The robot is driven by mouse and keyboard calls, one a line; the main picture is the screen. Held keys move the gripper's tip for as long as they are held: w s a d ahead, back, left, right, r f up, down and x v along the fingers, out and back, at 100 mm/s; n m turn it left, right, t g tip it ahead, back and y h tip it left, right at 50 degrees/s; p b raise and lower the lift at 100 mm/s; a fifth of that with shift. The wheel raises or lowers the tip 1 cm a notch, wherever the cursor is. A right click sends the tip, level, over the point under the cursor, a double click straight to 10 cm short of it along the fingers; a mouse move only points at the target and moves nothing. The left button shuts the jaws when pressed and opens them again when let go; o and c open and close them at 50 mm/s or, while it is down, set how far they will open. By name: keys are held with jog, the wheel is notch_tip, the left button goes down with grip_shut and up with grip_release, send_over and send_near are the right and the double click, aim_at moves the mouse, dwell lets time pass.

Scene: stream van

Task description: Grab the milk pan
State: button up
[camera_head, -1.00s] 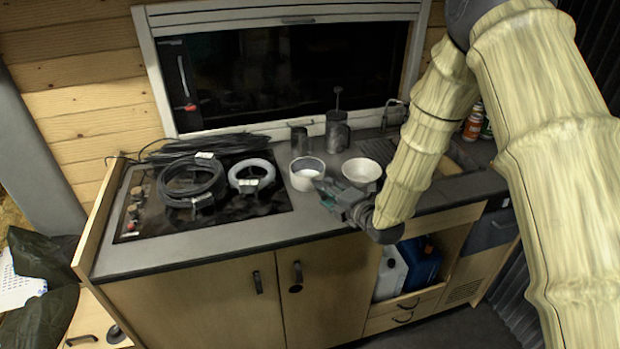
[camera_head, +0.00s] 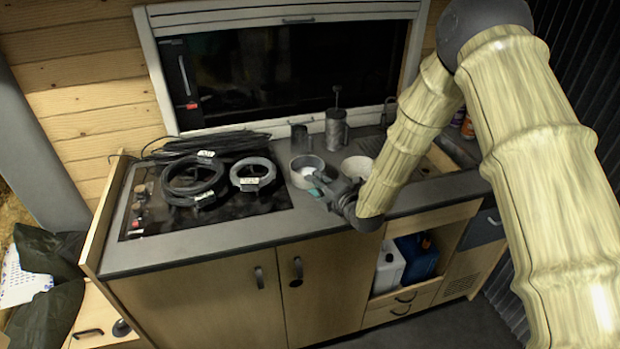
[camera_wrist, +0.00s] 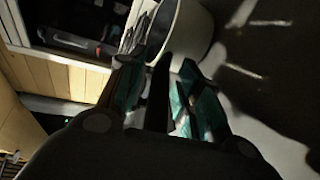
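The milk pan looks to be the small white pot with a grey inside (camera_head: 301,180) on the counter right of the hob. In the wrist view its pale round wall (camera_wrist: 186,28) fills the top middle. A dark bar, which looks like its handle (camera_wrist: 158,92), points toward my wrist. My gripper (camera_head: 322,184) is at the pan's right front side. In the wrist view its teal-padded fingers (camera_wrist: 160,88) stand apart on both sides of the handle, with a gap showing. Contact with the handle cannot be made out.
A white bowl (camera_head: 357,168) stands close to the right of my gripper, partly behind my arm. A metal mug (camera_head: 299,138) and a taller metal canister (camera_head: 336,130) stand behind the pan. Coiled hoses (camera_head: 192,178) lie on the hob (camera_head: 150,217). The front counter strip is clear.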

grip_shut()
jog(key=shift+r, duration=0.25)
